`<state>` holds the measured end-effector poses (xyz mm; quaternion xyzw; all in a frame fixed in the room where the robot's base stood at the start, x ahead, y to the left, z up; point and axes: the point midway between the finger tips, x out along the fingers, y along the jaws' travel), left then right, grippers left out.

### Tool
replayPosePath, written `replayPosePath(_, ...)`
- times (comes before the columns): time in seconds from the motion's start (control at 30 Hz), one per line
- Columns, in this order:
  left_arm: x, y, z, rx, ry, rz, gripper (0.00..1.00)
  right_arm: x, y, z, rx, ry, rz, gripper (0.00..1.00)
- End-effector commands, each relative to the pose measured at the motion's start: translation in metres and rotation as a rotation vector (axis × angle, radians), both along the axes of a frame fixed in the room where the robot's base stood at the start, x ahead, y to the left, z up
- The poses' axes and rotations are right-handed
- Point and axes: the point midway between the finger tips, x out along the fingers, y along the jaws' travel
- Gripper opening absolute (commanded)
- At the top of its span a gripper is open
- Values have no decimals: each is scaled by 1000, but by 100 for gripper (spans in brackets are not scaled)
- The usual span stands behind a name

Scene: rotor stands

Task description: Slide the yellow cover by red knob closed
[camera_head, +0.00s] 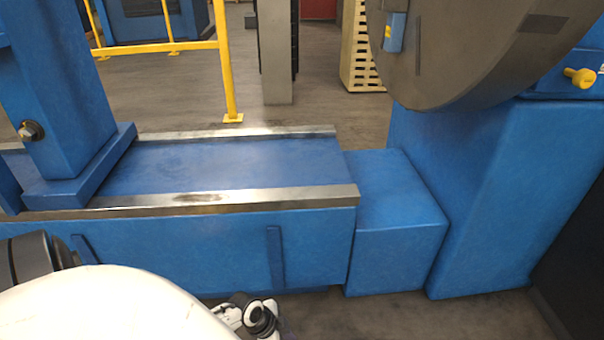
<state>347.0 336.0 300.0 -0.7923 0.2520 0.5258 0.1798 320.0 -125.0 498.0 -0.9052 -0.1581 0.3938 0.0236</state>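I cannot make out a red knob in the head view. A pale yellow slotted panel (362,50) stands upright on the floor at the top, right of centre, partly hidden by a large grey disc; I cannot tell whether it is the cover. No gripper fingers show in this view. A rounded white part of my own body fills the lower left, with small black and white parts at the bottom.
A blue machine bed (205,165) with metal rails crosses the middle. A blue column (62,95) stands on it at left. The grey disc (480,45) hangs by a blue block (490,190) at right. A yellow railing (228,70) stands behind. Floor shows bottom right.

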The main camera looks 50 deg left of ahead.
Motion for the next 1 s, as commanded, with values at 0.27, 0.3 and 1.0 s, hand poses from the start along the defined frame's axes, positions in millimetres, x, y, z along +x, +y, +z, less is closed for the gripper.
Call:
replayPosePath(0.27,15,26,-29,-18,13,-44,31,1,6,-18,12,8,19,45)
replayPosePath(0.3,16,26,-33,-18,13,-45,31,2,7,-19,12,11,24,45)
replayPosePath(1.0,44,3,-118,-15,12,-46,31,11,38,-13,97,-1,114,45)
